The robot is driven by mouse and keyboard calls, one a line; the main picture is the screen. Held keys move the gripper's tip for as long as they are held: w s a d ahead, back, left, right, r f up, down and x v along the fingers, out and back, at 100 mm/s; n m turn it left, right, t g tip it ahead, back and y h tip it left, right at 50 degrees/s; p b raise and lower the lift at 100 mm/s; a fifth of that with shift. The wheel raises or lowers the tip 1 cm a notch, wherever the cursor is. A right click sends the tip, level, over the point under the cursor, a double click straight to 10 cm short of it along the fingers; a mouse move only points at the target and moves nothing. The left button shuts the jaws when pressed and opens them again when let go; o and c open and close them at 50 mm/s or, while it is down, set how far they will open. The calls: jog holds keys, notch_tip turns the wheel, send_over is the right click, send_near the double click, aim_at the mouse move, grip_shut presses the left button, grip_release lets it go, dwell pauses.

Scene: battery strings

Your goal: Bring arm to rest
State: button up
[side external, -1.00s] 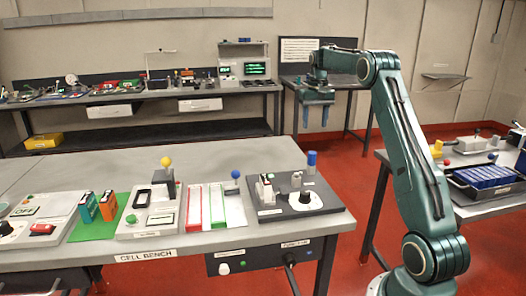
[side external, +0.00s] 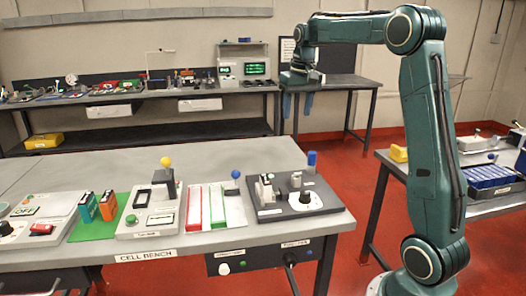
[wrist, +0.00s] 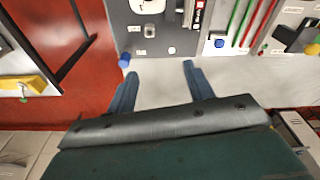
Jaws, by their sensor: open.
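My gripper (side external: 302,104) hangs from my bent arm, fingers pointing down, in open air off the bench's right end in the side view. In the wrist view its two blue fingers (wrist: 158,72) are spread apart with nothing between them. The cell bench (side external: 240,157) stands at left with the dark grey knob unit (side external: 322,199) near its right end. That unit also shows at the top of the wrist view (wrist: 137,37), ahead of the fingertips. The blue cylinder (side external: 312,159) stands at its back edge.
On the bench are a white tray with red and green strips (side external: 218,215), a yellow-knobbed unit (side external: 165,162) and a green mat with batteries (side external: 75,234). A right-hand table holds a tray of blue cells (side external: 489,174). Red floor (side external: 345,172) lies open between the tables.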

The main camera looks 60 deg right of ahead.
jog(key=s+a+r+n+t, duration=0.1)
jog(key=s+a+r+n, duration=0.2)
jog(key=a, duration=0.6)
jog(key=s+a+f+n+t, duration=0.1)
jog(key=s+a+f, duration=0.2)
jog(key=s+a, duration=0.5)
jog(key=s+a+f+n+t, duration=0.2)
jog(key=s+a+f, duration=0.2)
jog(key=s+a, duration=0.4)
jog(key=s, duration=0.3)
jog(key=shift+a+n+y, duration=0.3)
jog(key=shift+y, duration=0.1)
